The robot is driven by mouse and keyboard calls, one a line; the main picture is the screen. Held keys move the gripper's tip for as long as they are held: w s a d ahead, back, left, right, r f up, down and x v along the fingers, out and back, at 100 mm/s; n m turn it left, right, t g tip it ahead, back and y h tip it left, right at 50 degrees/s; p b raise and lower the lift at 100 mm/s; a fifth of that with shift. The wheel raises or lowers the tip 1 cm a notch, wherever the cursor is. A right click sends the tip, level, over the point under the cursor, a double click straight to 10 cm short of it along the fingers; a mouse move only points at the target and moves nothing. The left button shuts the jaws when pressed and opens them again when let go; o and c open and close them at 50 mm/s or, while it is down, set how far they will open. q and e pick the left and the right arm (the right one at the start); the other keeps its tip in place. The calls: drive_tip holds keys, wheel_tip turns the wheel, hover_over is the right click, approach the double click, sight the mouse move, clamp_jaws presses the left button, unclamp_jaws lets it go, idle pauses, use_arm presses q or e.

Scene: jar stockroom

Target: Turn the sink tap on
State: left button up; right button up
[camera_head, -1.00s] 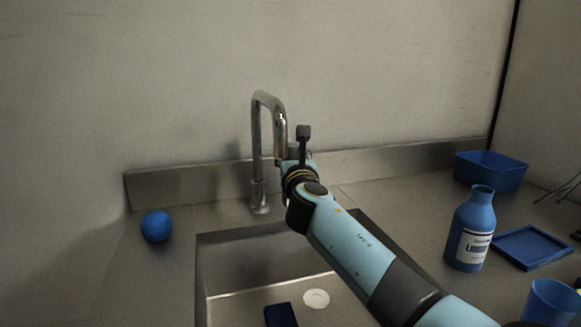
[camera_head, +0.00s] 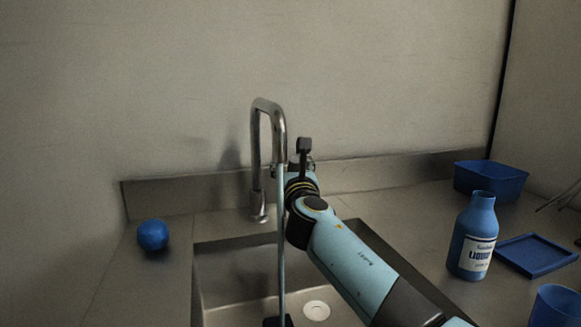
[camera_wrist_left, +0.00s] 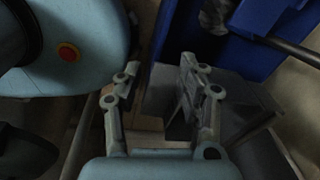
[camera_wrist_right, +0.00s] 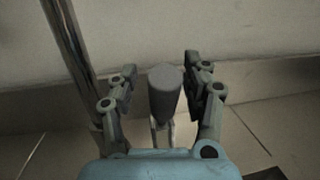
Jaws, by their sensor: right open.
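The chrome tap (camera_head: 257,150) stands behind the sink (camera_head: 225,262), its spout bent over the basin. A thin pale stream of water (camera_head: 281,250) falls from the spout. My right gripper (camera_head: 295,167) is beside the tap at its right, mostly hidden behind my wrist. In the right wrist view its fingers are open on either side of the grey tap handle (camera_wrist_right: 165,92), with gaps visible at both sides. The tap's tube also shows at the left there (camera_wrist_right: 72,50). My left gripper (camera_wrist_left: 160,68) is open and empty, away from the sink.
A blue ball (camera_head: 153,235) lies on the counter left of the sink. A blue bottle (camera_head: 474,235), a flat blue tray (camera_head: 537,254), a blue bin (camera_head: 490,180) and a blue cup (camera_head: 555,307) stand at the right. A dark block sits in the basin near the drain (camera_head: 316,310).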

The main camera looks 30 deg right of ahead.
drive_tip(key=shift+s, duration=0.1)
drive_tip(key=v, duration=1.1)
drive_tip(key=shift+s+a, duration=0.2)
drive_tip(key=shift+s, duration=0.15)
